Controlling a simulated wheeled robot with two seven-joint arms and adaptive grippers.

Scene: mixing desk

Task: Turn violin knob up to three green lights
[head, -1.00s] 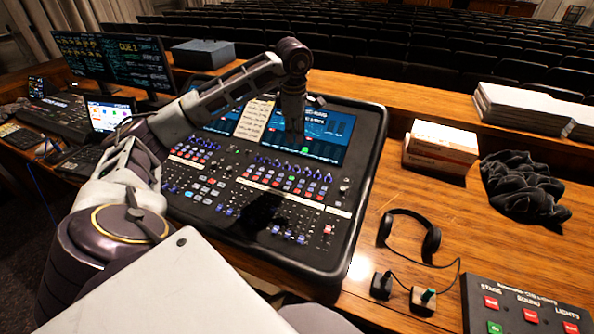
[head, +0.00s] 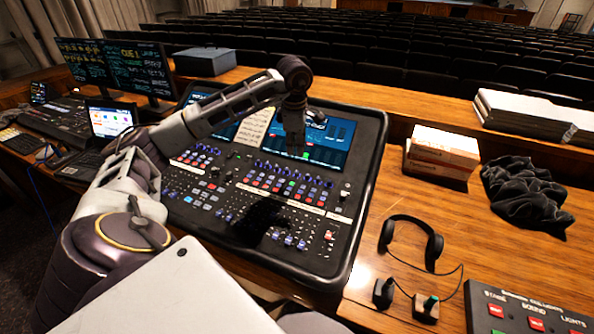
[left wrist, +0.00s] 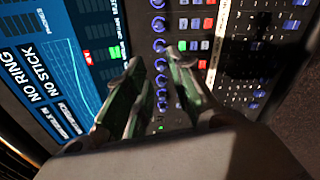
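The mixing desk (head: 372,165) has a dark body, lit screens and rows of small knobs and coloured buttons. My left gripper (head: 296,148) points down over its right-hand screen, near the upper edge of the knob rows. In the left wrist view my left gripper (left wrist: 155,60) has its two green-padded fingers apart, with a narrow gap. A line of blue-ringed knobs (left wrist: 159,25) shows beyond and between the fingertips; no contact can be made out. A small green light (left wrist: 160,128) glows nearby. The violin knob cannot be picked out, as no such label is legible. My right gripper is out of view.
Headphones (head: 433,247) lie right of the desk, with a red-and-white box (head: 443,148) and dark cloth (head: 527,195) farther back. A labelled button panel (head: 515,290) sits at lower right. A laptop (head: 110,121) and monitors (head: 140,68) stand left.

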